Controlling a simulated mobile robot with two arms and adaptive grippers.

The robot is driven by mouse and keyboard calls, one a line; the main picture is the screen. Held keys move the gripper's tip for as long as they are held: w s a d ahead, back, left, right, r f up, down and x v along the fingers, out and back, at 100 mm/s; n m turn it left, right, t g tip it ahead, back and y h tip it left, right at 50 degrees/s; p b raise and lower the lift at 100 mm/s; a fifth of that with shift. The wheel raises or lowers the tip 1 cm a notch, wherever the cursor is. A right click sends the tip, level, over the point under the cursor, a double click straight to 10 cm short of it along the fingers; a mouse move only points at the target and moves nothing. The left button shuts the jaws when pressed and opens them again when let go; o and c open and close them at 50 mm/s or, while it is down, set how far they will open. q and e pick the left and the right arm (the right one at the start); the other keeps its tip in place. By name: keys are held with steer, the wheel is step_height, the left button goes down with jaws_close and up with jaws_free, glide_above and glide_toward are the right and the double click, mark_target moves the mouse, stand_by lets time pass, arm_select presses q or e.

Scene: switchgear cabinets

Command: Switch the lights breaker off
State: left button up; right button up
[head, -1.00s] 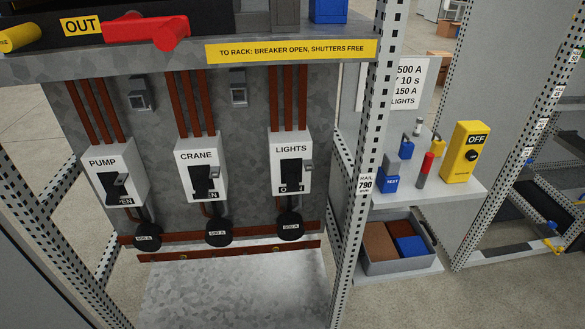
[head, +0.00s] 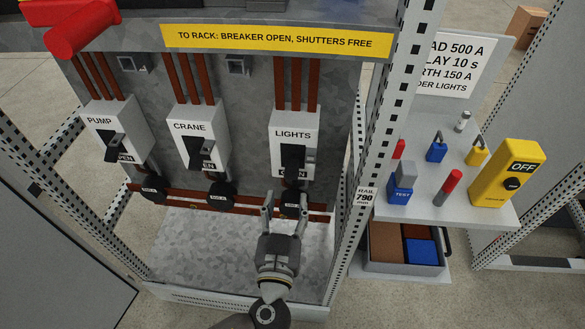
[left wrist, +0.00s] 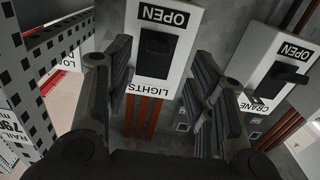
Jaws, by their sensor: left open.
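The lights breaker (head: 281,146) is a white box marked LIGHTS with a black switch plate and a grey handle (head: 309,156) at its right side. It is the rightmost of three breakers on the grey panel. In the left wrist view the lights breaker (left wrist: 178,62) appears upside down, with an OPEN label and its dark switch between my fingers. My left gripper (head: 285,200) is open and empty, just below the lights breaker, fingers pointing up at it. In the left wrist view the gripper (left wrist: 162,62) frames the box; contact cannot be told. My right gripper is not in view.
The crane breaker (head: 190,127) and pump breaker (head: 99,118) stand to the left. A perforated post (head: 385,130) rises just right of the panel. A shelf (head: 440,209) beyond it holds a yellow OFF box (head: 509,173) and small items. A red handle (head: 80,28) juts out at top left.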

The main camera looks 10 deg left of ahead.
mark_target(291, 179)
arm_select(q)
steer(key=w+p, duration=0.2)
steer(key=w, duration=0.5)
steer(key=shift+w+d, duration=0.1)
steer(key=shift+w, duration=0.15)
steer(key=shift+w+p, duration=0.3)
steer(key=shift+w, duration=0.35)
steer(key=shift+c, duration=0.3)
jaws_close()
